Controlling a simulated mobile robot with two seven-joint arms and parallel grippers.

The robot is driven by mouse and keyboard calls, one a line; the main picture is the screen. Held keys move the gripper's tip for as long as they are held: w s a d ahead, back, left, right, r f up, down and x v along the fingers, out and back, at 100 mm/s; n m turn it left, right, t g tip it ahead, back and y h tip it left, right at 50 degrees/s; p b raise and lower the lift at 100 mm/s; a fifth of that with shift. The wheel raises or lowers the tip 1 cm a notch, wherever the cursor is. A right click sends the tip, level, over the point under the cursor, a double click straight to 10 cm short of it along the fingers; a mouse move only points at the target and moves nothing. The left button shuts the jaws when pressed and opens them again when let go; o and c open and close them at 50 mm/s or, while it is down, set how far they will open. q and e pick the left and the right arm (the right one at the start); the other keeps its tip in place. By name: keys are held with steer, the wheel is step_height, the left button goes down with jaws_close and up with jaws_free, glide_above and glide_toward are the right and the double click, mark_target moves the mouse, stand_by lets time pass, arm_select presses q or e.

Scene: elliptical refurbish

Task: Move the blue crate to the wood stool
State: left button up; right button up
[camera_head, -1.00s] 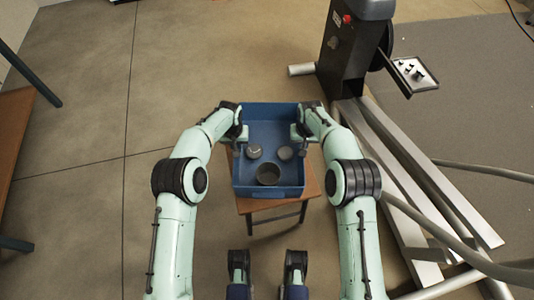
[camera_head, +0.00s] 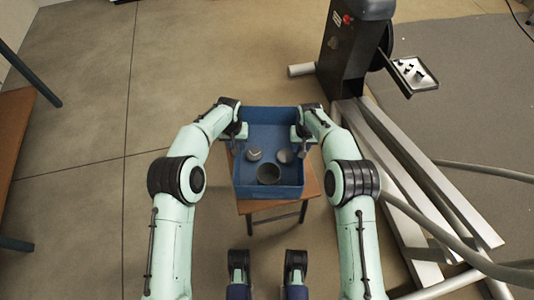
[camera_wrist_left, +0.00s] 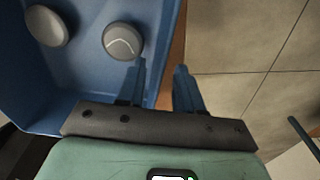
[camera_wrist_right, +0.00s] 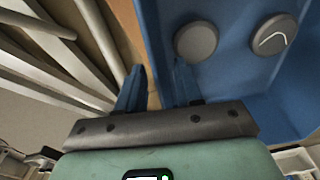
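The blue crate (camera_head: 243,118) sits over the wood stool (camera_head: 258,206) in the middle of the head view and appears to rest on its top. The stool's brown top shows at the front and right of the crate. My left gripper (camera_wrist_left: 160,75) is open at the crate's left wall, one finger inside and one outside, with a gap visible between the fingers. My right gripper (camera_wrist_right: 157,75) is open in the same way at the right wall. Both are empty. Whether any finger touches a wall is unclear.
Two grey round lidded things (camera_head: 254,154) (camera_head: 284,156) and a dark open pot (camera_head: 268,173) are in the crate. A machine (camera_head: 350,55) with long metal legs (camera_head: 440,185) stands at the right. A brown table edge (camera_head: 12,130) is at the far left. Floor behind the crate is clear.

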arm_select(q)
steer(key=r, duration=0.9)
steer(key=shift+s, duration=0.3)
arm_select(e)
steer(key=shift+r, duration=0.2)
arm_select(q)
steer(key=shift+r, duration=0.1)
arm_select(e)
step_height(320, 180, up, 12)
steer(key=shift+s+f, duration=0.15)
steer(key=shift+s, duration=0.3)
